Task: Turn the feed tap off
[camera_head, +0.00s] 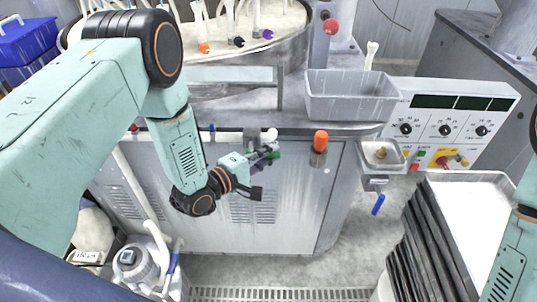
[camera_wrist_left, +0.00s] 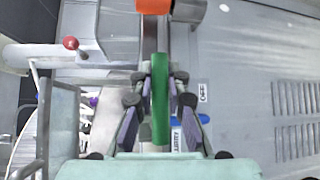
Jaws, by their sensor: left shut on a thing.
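The feed tap shows as a green lever (camera_wrist_left: 160,98) in the left wrist view, standing lengthwise between my left gripper's fingers (camera_wrist_left: 160,84). In the head view, the green of the tap (camera_head: 275,154) shows in part at the end of my left gripper (camera_head: 264,155), below the bench edge; the gripper hides much of the tap. My left gripper is shut on the green lever. My right arm shows only at the right edge of the head view, and its gripper is out of the picture.
An orange knob (camera_head: 320,141) stands right of the tap, close by. A grey bin (camera_head: 351,96) sits on the bench above, and a control panel (camera_head: 447,125) is to the right. Stacked dark trays (camera_head: 422,245) stand lower right. Floor (camera_head: 350,235) before the cabinet is clear.

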